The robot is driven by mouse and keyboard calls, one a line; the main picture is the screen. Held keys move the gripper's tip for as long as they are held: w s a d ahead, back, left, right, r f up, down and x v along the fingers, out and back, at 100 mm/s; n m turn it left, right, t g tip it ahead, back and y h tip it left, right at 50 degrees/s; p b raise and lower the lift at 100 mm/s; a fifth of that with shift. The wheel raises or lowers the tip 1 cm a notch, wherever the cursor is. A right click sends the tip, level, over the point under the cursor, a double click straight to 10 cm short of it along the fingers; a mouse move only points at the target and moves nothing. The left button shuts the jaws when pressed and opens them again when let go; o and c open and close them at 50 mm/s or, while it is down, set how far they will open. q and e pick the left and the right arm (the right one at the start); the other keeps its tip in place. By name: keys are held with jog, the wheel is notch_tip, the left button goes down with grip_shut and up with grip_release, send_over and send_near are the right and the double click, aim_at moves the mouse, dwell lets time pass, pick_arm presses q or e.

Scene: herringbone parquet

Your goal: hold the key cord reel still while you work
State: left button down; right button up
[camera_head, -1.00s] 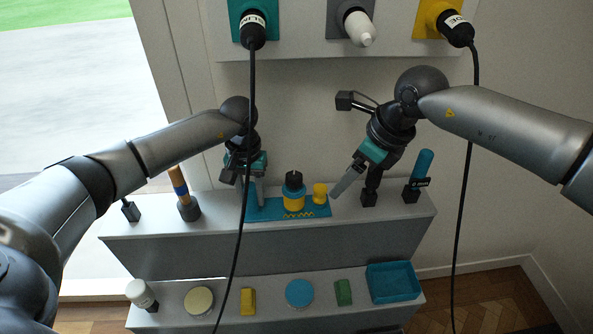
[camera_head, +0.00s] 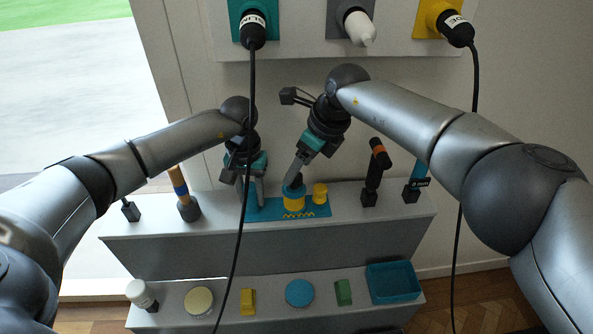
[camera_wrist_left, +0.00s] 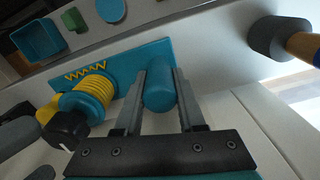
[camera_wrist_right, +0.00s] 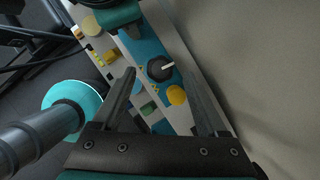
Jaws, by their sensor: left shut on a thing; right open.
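The key cord reel (camera_head: 293,203) stands on a teal base with a yellow zigzag mark, on the upper grey step. Its yellow-wound drum also shows in the left wrist view (camera_wrist_left: 88,98). A teal post (camera_wrist_left: 160,92) rises from one end of the base. My left gripper (camera_head: 254,190) is shut on this post, one finger on each side. A black knob (camera_wrist_right: 160,67) with a white line tops the reel, beside a yellow peg (camera_wrist_right: 177,95). My right gripper (camera_head: 291,181) is open at the knob; whether it touches is unclear, as its fingers partly hide the knob.
Upright tools stand either side: an orange-and-blue handle (camera_head: 181,185), a black one (camera_head: 374,175) and a teal one (camera_head: 420,172). The lower step holds small items and a teal tray (camera_head: 393,282). A black cable (camera_head: 244,165) hangs in front of my left gripper.

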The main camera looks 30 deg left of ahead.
aim_at(294, 181)
jog(key=shift+x, duration=1.25)
grip_shut()
